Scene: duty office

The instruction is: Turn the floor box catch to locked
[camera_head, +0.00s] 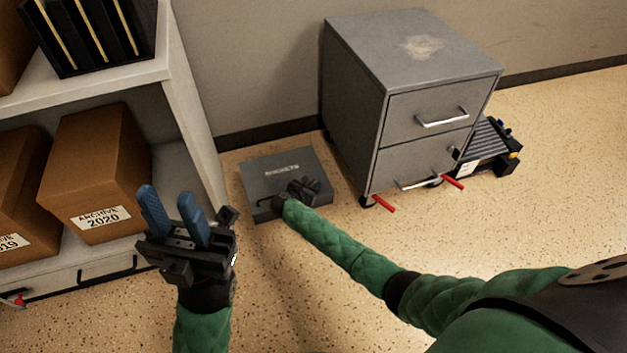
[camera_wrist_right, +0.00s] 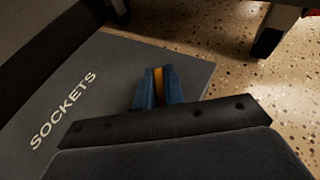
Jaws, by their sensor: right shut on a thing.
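The floor box (camera_head: 275,165) is a flat dark grey box on the floor between the shelf and the drawer cabinet. Its lid reads SOCKETS, and the lid also shows in the right wrist view (camera_wrist_right: 110,85). My right gripper (camera_head: 310,184) is over the box's front right part. In the right wrist view its blue fingers are shut on a narrow orange-yellow piece (camera_wrist_right: 159,84), which looks like the catch. The fingers hide most of it, so I cannot tell its setting. My left gripper (camera_head: 168,196) is open and empty in front of the shelf.
A grey drawer cabinet (camera_head: 415,100) on castors stands right of the box, with red-ended parts near its base. A shelf (camera_head: 185,90) with archive boxes (camera_head: 100,170) stands at the left. The floor in front is clear.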

